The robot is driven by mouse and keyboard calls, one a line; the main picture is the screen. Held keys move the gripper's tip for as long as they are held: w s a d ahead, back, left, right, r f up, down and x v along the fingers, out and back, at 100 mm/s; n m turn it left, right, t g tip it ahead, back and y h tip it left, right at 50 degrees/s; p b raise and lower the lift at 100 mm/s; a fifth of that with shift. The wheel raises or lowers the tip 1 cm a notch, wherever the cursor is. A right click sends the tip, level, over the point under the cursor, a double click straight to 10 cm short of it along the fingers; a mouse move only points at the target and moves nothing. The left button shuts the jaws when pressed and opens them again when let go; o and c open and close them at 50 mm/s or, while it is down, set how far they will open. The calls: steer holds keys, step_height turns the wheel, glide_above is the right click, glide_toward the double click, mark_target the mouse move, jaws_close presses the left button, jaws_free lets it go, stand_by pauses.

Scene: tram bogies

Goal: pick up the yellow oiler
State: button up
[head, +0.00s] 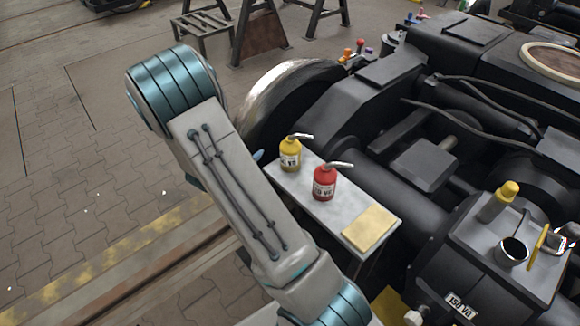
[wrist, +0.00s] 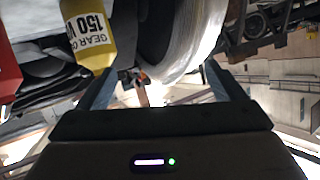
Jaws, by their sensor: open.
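In the head view my arm hides most of the gripper; a small blue tip (head: 258,155) shows just left of the yellow oiler.
A red oiler (head: 325,185) stands close in front and right of the yellow one; its edge shows in the wrist view (wrist: 7,70). A cream pad (head: 369,229) lies at the shelf's near end. The bogie's wheel (head: 275,95) and black frame rise behind. The paved floor at left is clear.

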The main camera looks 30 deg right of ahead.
mark_target(283, 158)
steer(key=s+d+f+m+g+h+b, duration=0.2)
steer(key=s+d+f+h+b, duration=0.3)
steer(key=f, duration=0.4)
steer(key=shift+g+h, duration=0.4)
steer(key=shift+h, duration=0.3)
steer(key=b+x, duration=0.1)
steer(key=x, duration=0.6)
steer(key=shift+d, duration=0.3)
steer(key=shift+s+b+x, duration=0.1)
steer(key=shift+b+x, duration=0.55)
steer(key=shift+x, duration=0.7)
steer(key=shift+s+b+x, duration=0.15)
steer(key=shift+b+x, duration=0.45)
steer(key=shift+x, duration=0.75)
steer(key=shift+r, duration=0.15)
steer(key=c, duration=1.4)
